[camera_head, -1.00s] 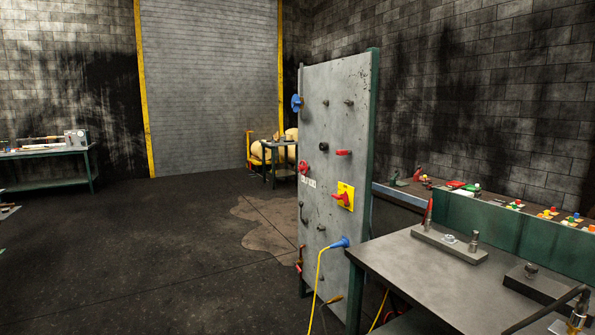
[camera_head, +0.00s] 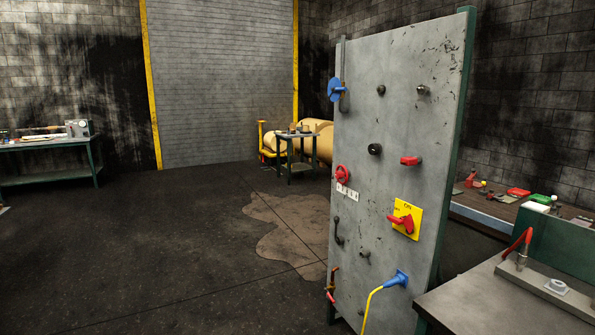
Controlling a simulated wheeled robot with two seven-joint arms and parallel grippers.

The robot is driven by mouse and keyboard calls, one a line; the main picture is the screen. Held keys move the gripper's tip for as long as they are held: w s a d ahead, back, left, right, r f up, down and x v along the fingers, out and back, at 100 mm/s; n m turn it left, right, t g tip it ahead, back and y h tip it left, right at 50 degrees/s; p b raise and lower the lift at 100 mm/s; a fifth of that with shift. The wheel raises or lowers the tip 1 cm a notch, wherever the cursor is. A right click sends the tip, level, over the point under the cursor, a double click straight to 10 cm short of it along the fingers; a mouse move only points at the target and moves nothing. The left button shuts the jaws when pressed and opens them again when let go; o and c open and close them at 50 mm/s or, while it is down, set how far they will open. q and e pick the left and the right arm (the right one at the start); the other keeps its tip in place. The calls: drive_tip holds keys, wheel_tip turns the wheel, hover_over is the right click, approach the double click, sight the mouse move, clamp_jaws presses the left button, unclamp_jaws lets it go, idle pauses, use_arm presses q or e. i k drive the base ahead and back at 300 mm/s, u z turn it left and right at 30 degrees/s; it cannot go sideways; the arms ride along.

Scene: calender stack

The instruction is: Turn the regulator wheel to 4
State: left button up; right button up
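A small red wheel (camera_head: 343,175) is mounted near the left edge of an upright grey panel (camera_head: 390,130). A white number strip (camera_head: 347,191) sits just below the wheel; its digits are too small to read surely, and I cannot tell the wheel's setting. A larger blue disc (camera_head: 336,90) is fixed higher on the same left edge. A red switch handle (camera_head: 404,222) on a yellow plate (camera_head: 414,207) marked ON is lower right on the panel. Neither of my grippers is in view.
A metal workbench (camera_head: 490,300) stands close at the lower right, beside the panel. A yellow cable (camera_head: 369,303) hangs from a blue plug (camera_head: 397,279) low on the panel. The dark floor (camera_head: 180,250) to the left is clear. A small table (camera_head: 297,150) stands behind.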

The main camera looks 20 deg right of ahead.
sight(338, 174)
drive_tip(key=z, duration=0.15)
drive_tip(key=i, duration=0.95)
drive_tip(key=z, duration=1.3)
drive_tip(key=i, duration=0.85)
drive_tip(key=z, duration=0.8)
